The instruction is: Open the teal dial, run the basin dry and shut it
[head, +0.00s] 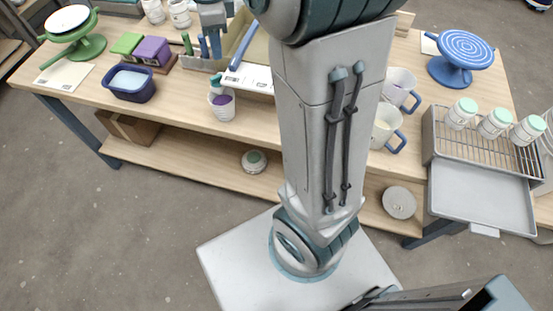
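A small teal part (216,81), likely the dial, shows at the left front corner of a pale, shallow basin (256,48). A white cup (222,107) with purple contents stands just below it. The basin has a white front strip with dark marks, and a blue bar (243,45) lies slanted across its left side. My arm covers its right part, and what is inside is unclear. My gripper (210,52) appears at the top, above a grey holder left of the basin. Its two fingers look apart and empty, away from the teal part.
Left of the basin are a blue tub (131,85), purple and green blocks (151,50) and a green turntable (85,47). Mugs (386,123) stand right of my arm. A wire rack (477,151) holds white jars; a blue turntable (463,53) stands behind.

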